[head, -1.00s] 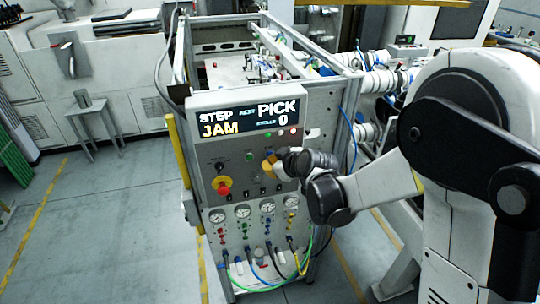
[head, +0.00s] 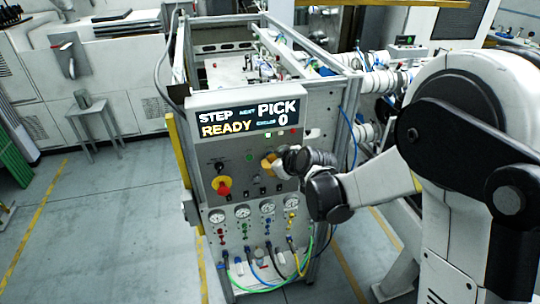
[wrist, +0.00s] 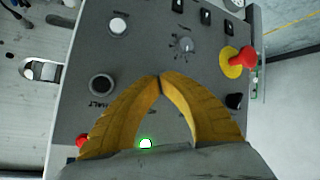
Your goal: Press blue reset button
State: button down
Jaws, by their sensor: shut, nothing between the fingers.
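The control panel (head: 230,150) fills the front of the machine cabinet. Its display (head: 240,120) reads STEP, NEXT PICK, READY and 0. My gripper (head: 266,164) is in front of the panel's right half. In the wrist view its yellow fingers (wrist: 160,78) meet at the tips, shut and empty, over the panel face. I cannot make out a blue button in either view; the fingers and gripper body cover part of the panel. Whether the tips touch the panel is not clear.
A red mushroom knob on a yellow base (head: 223,187) sits left of my gripper; it also shows in the wrist view (wrist: 244,58). A dark button marked HALT (wrist: 101,86) and a lit green lamp (wrist: 145,144) are near the fingers. Gauges and hoses are below.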

jog(key=shift+s, duration=0.1)
jog(key=shift+s+d, duration=0.25)
jog(key=shift+s, duration=0.4)
jog(key=s, duration=0.2)
jog(key=s+d+b, duration=0.1)
jog(key=s, duration=0.1)
jog(key=shift+s+d, duration=0.15)
jog(key=shift+s, duration=0.25)
dwell(0.4)
jog(key=s+d+f+m+h+b, duration=0.2)
jog(key=s+d+f+m+b, duration=0.1)
jog(key=s+d+f+b, duration=0.2)
jog(key=s+d+f+m+g+h+b, duration=0.1)
jog(key=s+d+f+m+b, duration=0.2)
jog(key=s+b, duration=0.7)
jog(key=s+d+f+m+g+h+b, duration=0.1)
jog(key=s+d+f+m+h+b, duration=0.1)
jog(key=s+d+f+m+b, duration=0.2)
jog(key=s+d+f+b, duration=0.3)
jog(key=s+d+b, duration=0.1)
jog(key=s+d, duration=0.2)
jog(key=shift+d+f+h, duration=0.15)
jog(key=shift+f+h, duration=0.15)
jog(key=shift+f, duration=0.05)
